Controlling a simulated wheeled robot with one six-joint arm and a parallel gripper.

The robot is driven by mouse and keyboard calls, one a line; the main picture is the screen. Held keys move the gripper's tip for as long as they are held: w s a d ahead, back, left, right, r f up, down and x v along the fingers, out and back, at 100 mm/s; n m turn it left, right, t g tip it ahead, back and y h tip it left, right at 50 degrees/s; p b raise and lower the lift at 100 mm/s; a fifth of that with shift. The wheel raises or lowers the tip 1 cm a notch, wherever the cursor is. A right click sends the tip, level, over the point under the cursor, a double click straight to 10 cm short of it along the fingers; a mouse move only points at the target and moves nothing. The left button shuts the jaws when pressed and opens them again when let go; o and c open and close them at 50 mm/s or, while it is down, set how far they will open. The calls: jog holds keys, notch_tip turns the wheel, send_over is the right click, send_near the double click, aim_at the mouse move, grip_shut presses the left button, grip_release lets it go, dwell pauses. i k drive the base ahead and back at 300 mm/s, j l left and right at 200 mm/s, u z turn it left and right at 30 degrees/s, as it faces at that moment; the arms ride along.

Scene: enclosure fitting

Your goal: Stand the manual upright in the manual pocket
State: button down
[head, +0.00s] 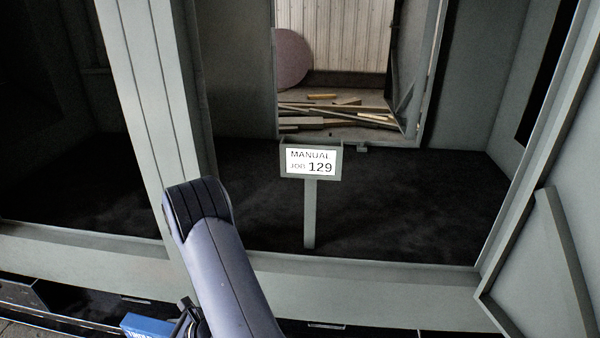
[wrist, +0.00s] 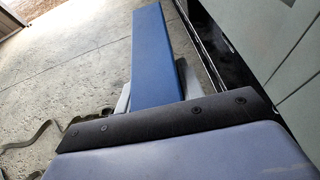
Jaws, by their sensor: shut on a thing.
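The manual is a blue slab (wrist: 160,50), seen edge-on and long in the wrist view. A blue corner of it (head: 146,326) shows at the bottom of the head view, with pale lettering cut off. My gripper (wrist: 155,95) is shut on its near end; pale finger parts show on either side. In the head view my gripper (head: 187,318) is mostly hidden behind my arm, low and outside the enclosure's front sill. A sign reading MANUAL JOB 129 (head: 311,162) stands on a post inside. I cannot tell for certain which part is the manual pocket.
The enclosure's grey sill (head: 370,290) and upright post (head: 150,100) bound the opening. A slanted grey panel (head: 550,265) stands at the right wall. The dark floor (head: 400,200) looks clear. Boards lie beyond the rear opening. A strap (wrist: 40,135) lies on concrete.

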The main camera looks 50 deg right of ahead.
aim_at(309, 171)
jog(key=k+j+z, duration=0.1)
jog(key=z, duration=1.4)
